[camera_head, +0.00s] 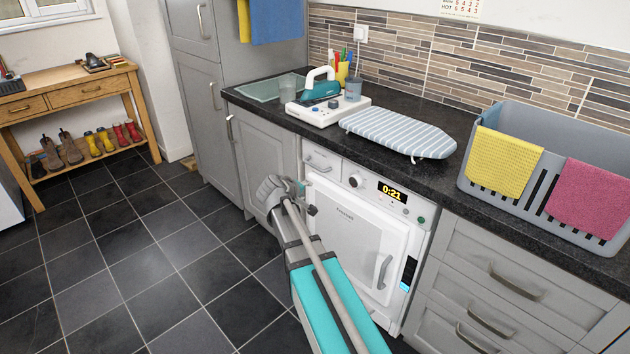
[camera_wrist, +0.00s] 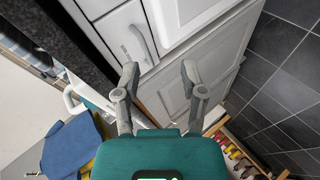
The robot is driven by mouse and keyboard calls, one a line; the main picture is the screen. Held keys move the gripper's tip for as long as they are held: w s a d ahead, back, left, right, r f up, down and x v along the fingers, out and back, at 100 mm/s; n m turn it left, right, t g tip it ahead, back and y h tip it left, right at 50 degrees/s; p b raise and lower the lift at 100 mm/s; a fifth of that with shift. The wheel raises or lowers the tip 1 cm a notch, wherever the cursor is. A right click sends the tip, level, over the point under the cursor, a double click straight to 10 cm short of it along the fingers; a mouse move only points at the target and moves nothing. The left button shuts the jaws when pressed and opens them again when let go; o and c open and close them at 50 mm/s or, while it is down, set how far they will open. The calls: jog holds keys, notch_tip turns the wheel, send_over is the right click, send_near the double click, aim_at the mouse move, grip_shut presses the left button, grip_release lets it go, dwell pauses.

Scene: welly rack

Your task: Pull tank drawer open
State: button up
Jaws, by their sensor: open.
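The white appliance (camera_head: 350,230) under the counter has a tank drawer (camera_head: 322,158) at its top left, left of the round knob. The drawer front looks flush with the panel. In the wrist view the drawer front (camera_wrist: 117,30) and its pale handle (camera_wrist: 141,44) show at the upper left, just beyond my left-hand finger. My gripper (camera_head: 302,194) is in front of the appliance's left side, below the drawer. In the wrist view my gripper (camera_wrist: 160,73) has its two fingers wide apart with nothing between them. I cannot tell whether a finger touches the handle.
The appliance's door handle (camera_head: 384,271) is lower right of the drawer. A grey cabinet door (camera_head: 262,165) adjoins on the left and grey drawers (camera_head: 500,280) on the right. The dark counter (camera_head: 425,175) overhangs, carrying a small ironing board (camera_head: 400,132). The tiled floor (camera_head: 140,250) is clear.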

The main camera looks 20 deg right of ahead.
aim_at(315, 166)
jog(key=w+d+f+n+t+h+b, duration=0.2)
jog(key=w+n+t+b, duration=0.2)
jog(key=w+b, duration=0.3)
jog(key=shift+w+f+b, duration=0.35)
jog(key=shift+w+f, duration=0.05)
jog(key=shift+w, duration=0.8)
jog(key=shift+d, duration=0.2)
jog(key=b+x, duration=0.2)
jog(key=x, duration=1.1)
jog(key=shift+w+d+b, duration=0.2)
jog(key=shift+d+b, duration=0.1)
jog(key=shift+b, duration=0.05)
grip_shut()
